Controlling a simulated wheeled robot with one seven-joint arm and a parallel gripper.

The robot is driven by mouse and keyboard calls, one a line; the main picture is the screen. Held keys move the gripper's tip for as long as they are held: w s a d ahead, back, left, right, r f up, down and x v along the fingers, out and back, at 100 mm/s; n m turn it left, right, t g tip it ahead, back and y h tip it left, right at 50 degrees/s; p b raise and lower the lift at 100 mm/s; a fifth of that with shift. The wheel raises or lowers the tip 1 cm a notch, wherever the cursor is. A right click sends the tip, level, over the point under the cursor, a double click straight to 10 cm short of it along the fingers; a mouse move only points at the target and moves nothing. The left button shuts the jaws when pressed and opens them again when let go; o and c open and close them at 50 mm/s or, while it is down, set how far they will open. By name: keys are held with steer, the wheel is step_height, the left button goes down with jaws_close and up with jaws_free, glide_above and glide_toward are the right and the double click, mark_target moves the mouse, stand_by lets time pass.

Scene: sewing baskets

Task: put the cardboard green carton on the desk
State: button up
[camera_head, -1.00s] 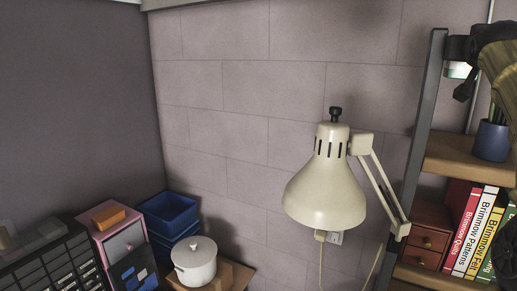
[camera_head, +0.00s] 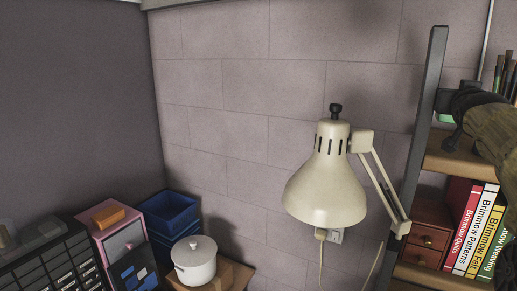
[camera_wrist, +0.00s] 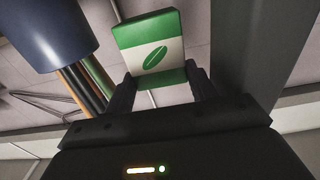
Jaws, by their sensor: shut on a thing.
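The green carton (camera_wrist: 152,46), with a white band and a green leaf mark, is between the two fingers of my gripper (camera_wrist: 160,84) in the wrist view. My gripper is shut on it. The carton is held in the air near the upper shelf board. I cannot tell which surface in view, if any, is the desk.
A shelf unit (camera_head: 423,90) at the right holds books (camera_head: 476,230) and a small drawer box (camera_head: 428,228). A blue cup (camera_wrist: 50,30) with pencils is close to my gripper. A cream lamp (camera_head: 325,185) stands left of the shelf. A white pot (camera_head: 194,264) and blue bins (camera_head: 167,216) are lower left.

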step_height(320, 180, down, 7)
steer(key=shift+r, duration=0.2)
steer(key=shift+s+a+r, duration=0.1)
steer(key=shift+s+r, duration=0.05)
steer(key=shift+s, duration=0.15)
steer(key=shift+p+v, duration=1)
steer(key=shift+v, duration=0.1)
steer(key=shift+s+a+f, duration=0.1)
steer(key=shift+f, duration=0.1)
steer(key=shift+r+p, duration=0.15)
steer(key=shift+p, duration=0.2)
